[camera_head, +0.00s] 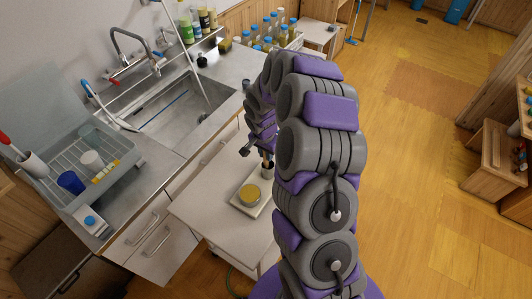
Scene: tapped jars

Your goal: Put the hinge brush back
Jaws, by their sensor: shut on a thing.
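My gripper (262,146) is at the end of my purple and grey arm, reaching down over the white table. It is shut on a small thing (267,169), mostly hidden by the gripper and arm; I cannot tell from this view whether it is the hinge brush. Just below and left of it, a yellow-topped jar (249,194) stands on a pale tray (239,207) on the white table (205,198). A blue and white brush (100,102) leans by the sink.
The steel sink (180,112) with its tap (130,45) lies behind the table. Blue-capped bottles (268,30) stand at the back. The table's left part is clear.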

